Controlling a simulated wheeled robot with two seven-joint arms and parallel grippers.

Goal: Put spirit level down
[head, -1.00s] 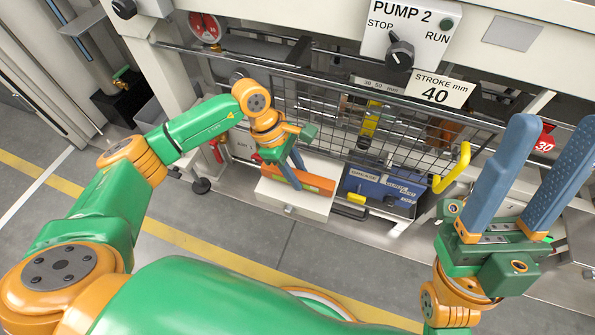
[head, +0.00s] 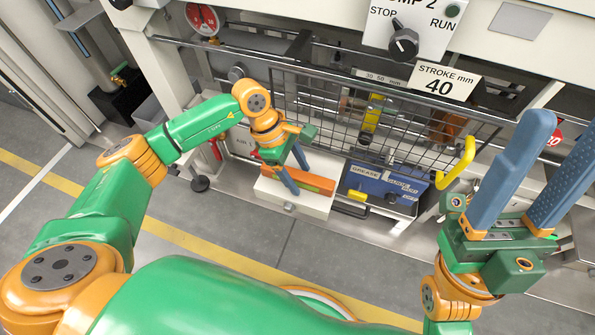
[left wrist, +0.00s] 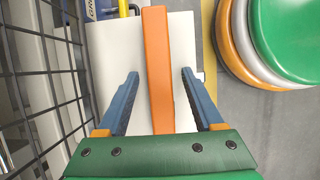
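The spirit level is an orange bar (head: 314,180) lying flat on a white box top (head: 318,204), in front of the wire mesh guard. In the left wrist view the level (left wrist: 157,70) runs lengthwise between the fingers of my left gripper (left wrist: 160,75), with a clear gap on each side. My left gripper (head: 301,181) is open around the level in the head view, and its near finger hides part of the bar. The level appears to rest on the white top (left wrist: 112,50). My right gripper (head: 567,117) is open and empty, raised at the right.
The mesh guard (head: 365,125) stands close behind my left gripper, with a yellow handle (head: 457,165) at its right end. A blue grease box (head: 383,186) sits right of the white box. The pump 2 panel (head: 425,30) is above. The floor in front is clear.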

